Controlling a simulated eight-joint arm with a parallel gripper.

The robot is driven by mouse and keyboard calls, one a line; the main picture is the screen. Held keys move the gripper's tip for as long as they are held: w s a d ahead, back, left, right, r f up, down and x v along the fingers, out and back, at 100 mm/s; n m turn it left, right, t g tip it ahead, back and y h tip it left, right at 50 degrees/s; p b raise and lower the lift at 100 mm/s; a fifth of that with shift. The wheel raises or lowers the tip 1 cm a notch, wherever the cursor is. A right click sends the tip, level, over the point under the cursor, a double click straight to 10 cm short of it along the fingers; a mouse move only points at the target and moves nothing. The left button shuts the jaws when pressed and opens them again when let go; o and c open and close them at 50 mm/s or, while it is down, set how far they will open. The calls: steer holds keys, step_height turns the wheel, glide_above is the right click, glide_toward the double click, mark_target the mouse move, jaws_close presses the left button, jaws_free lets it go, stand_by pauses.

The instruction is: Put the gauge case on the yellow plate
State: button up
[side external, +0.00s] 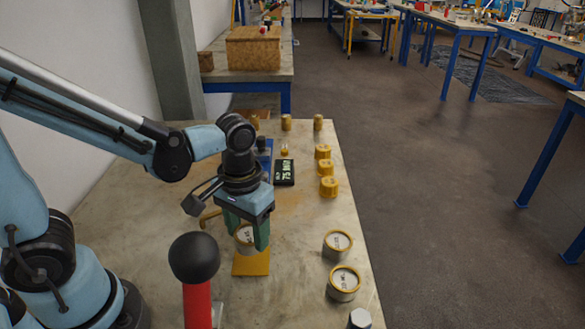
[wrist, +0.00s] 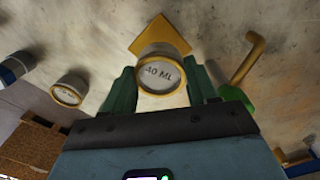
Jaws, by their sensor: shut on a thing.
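The gauge case (side external: 244,236) is a short metal cylinder with a gold rim and a pale round face. In the wrist view the gauge case (wrist: 161,72) shows a "40 ML" marking. My gripper (side external: 247,232) has its green fingers shut on either side of it, and the fingers also show in the wrist view (wrist: 160,90). The yellow plate (side external: 251,265) lies flat on the table just below and in front of the case. In the wrist view the yellow plate (wrist: 160,36) is partly covered by the case. I cannot tell whether the case touches it.
Two similar round cases (side external: 338,245) (side external: 344,284) stand to the right. Several yellow knobs (side external: 326,168) and a black display (side external: 284,172) sit further back. A red lever with a black ball (side external: 194,258) rises in the foreground. A yellow bent bar (wrist: 247,60) is near the gripper.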

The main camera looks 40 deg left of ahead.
mark_target(248, 235)
steer(key=shift+f, duration=1.95)
steer(key=shift+f, duration=0.1)
steer(key=o, duration=1.2)
steer(key=shift+c, duration=0.2)
step_height(248, 235, up, 12)
steer(key=shift+r, duration=0.1)
steer(key=shift+w+a+m+t, duration=0.25)
steer(key=shift+a+m+t, duration=0.1)
steer(key=shift+a+t, duration=0.75)
steer(key=shift+w+a+m+t, duration=0.35)
steer(key=shift+a+t, duration=0.45)
steer(key=shift+t, duration=0.5)
steer(key=shift+w+a+m+t, duration=0.15)
steer(key=shift+a+m+t, duration=0.25)
steer(key=shift+a+t, duration=0.7)
steer(key=shift+d, duration=0.15)
